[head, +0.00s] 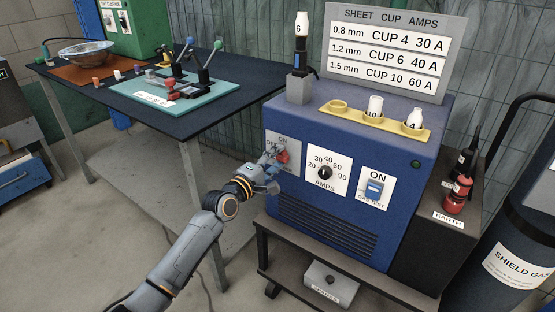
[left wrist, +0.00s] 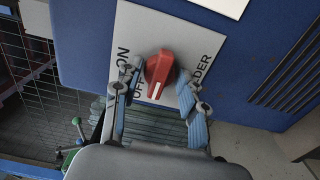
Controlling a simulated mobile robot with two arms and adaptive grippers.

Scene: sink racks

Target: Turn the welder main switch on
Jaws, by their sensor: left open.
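The welder main switch is a red rotary knob (head: 283,156) on a white plate at the upper left of the blue welder's front (head: 330,235). The plate (left wrist: 200,35) reads ON, OFF and WELDER in the left wrist view. There the red knob (left wrist: 160,67) has a white mark at its lower end, on the side of the OFF lettering. My left gripper (head: 268,172) is in front of the plate. Its open fingers (left wrist: 158,84) stand on either side of the knob; I cannot tell whether they touch it. My right gripper is in neither view.
An AMPS dial (head: 324,172) and a gas test switch (head: 374,189) sit right of the main switch. A dark table (head: 115,95) with a teal board (head: 215,89) stands to the left. A gas cylinder (head: 515,240) stands at the right.

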